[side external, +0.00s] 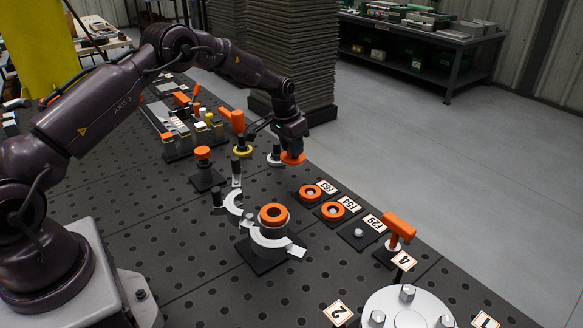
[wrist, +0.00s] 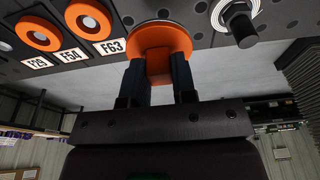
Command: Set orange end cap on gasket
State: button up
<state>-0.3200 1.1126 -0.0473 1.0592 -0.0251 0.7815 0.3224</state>
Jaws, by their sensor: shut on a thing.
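My gripper (side external: 291,146) is shut on an orange disc, the orange end cap (side external: 292,158), and holds it in the air above the far part of the dark bench. In the wrist view the end cap (wrist: 165,38) sits between the two dark fingers (wrist: 160,78). A pale open clamp (side external: 272,242) curves around the post's front. The gasket is not visible in the wrist view.
Two orange ringed parts (side external: 311,193) (side external: 333,211) and a small metal piece (side external: 358,233) lie on labelled dark pads. An orange-handled tool (side external: 399,225) stands at right. Another pale clamp part (side external: 233,206) and an orange-topped block (side external: 203,154) stand left. A metal flange (side external: 408,308) is in front.

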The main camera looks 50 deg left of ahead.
jog(key=s+d+r+m, duration=0.2)
jog(key=s+d+r, duration=0.1)
jog(key=d+r, duration=0.65)
jog(key=s+d+r+m, duration=0.2)
jog(key=s+d+r, duration=0.2)
jog(key=s, duration=0.3)
jog(key=shift+s+d+f+m+h, duration=0.15)
jog(key=shift+s+d+f+m, duration=0.3)
jog(key=shift+s+f, duration=0.75)
jog(key=shift+s+d+f+m+h, duration=0.2)
jog(key=shift+s+d+f, duration=0.4)
jog(key=shift+s+f, duration=0.6)
jog(key=shift+s+d+f+m+h, duration=0.15)
jog(key=shift+s+d+f+m, duration=0.3)
jog(key=shift+s+f, duration=0.7)
jog(key=shift+s+r, duration=0.15)
jog(key=shift+s, duration=0.1)
jog(key=shift+f, duration=0.35)
jog(key=shift+s+x, duration=0.15)
jog(key=shift+x, duration=0.55)
jog(key=shift+s+x, duration=0.1)
jog(key=shift+x, duration=0.6)
jog(key=shift+f, duration=0.1)
